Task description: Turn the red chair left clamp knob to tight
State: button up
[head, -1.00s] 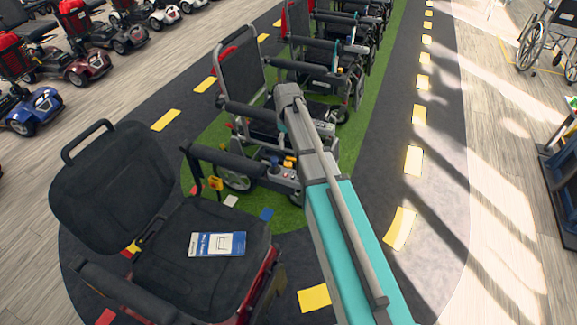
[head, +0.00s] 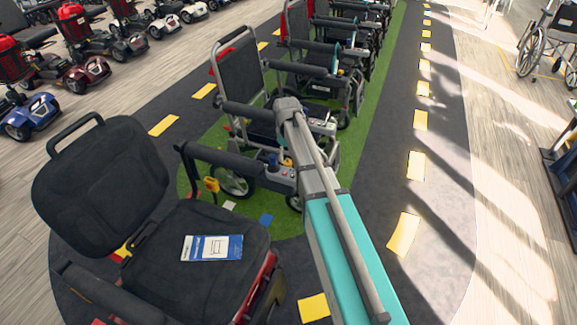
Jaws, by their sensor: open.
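The red chair (head: 208,262) stands at the lower left, with a black padded seat and backrest and red side panels low on its right. Its far armrest (head: 222,158) reaches toward my arm. A small yellow knob-like part (head: 211,184) sits below that armrest, near its rear post. It may be the left clamp knob; its setting is too small to read. My teal and grey arm reaches up from the bottom to the middle of the picture. My gripper is not visible; the arm's far end covers that spot.
A blue and white card (head: 212,247) lies on the seat. A grey-framed chair (head: 240,75) stands just beyond, with several more in a row behind on the green strip. Scooters (head: 88,65) line the upper left. A wheelchair (head: 540,42) stands upper right. The dark lane on the right is clear.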

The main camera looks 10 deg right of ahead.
aim_at(287, 162)
jog(key=shift+f+b, duration=1.5)
jog(key=shift+f, duration=0.3)
jog(key=c, duration=0.8)
jog(key=shift+d, duration=0.4)
jog(key=shift+c, duration=0.3)
jog(key=shift+a, duration=0.35)
